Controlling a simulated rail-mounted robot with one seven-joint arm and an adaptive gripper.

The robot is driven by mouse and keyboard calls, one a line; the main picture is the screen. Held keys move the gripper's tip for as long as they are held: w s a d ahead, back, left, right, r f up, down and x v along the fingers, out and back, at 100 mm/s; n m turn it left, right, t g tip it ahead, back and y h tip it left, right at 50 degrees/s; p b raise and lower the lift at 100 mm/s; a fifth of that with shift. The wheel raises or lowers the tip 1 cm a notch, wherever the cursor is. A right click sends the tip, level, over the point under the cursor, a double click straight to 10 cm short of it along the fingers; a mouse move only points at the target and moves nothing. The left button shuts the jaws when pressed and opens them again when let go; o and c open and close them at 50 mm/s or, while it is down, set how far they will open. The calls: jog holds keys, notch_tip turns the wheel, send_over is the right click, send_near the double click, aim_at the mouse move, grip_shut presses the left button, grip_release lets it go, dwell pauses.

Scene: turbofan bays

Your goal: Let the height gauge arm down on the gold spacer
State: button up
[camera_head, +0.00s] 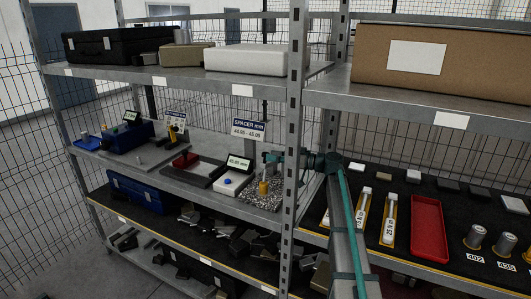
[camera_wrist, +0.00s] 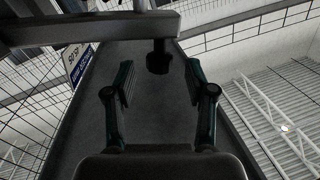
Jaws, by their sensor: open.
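The gold spacer (camera_head: 263,188) stands upright on a speckled plate (camera_head: 258,204) on the middle shelf, just left of the shelf post. Beside it are a white box with a blue button (camera_head: 227,182) and a small lit display (camera_head: 239,162), too small to read surely. My gripper (camera_head: 270,158) is above the spacer, and its fingers partly hide what is there. In the wrist view my gripper (camera_wrist: 160,92) is open and empty. The gauge arm, a grey bar (camera_wrist: 95,30), crosses the top with a dark round tip (camera_wrist: 158,58) beyond the fingers. I cannot tell whether that tip touches the spacer.
The shelf post (camera_head: 296,130) stands close by my gripper. A spacer sign (camera_head: 248,130) is behind the plate. A red tray (camera_head: 425,228) lies on the right shelf. The upper shelf (camera_head: 200,82) hangs overhead.

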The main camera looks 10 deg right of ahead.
aim_at(265, 155)
jog(key=shift+p+x, duration=0.45)
jog(key=shift+x, duration=1.4)
jog(key=shift+c, duration=0.3)
grip_shut()
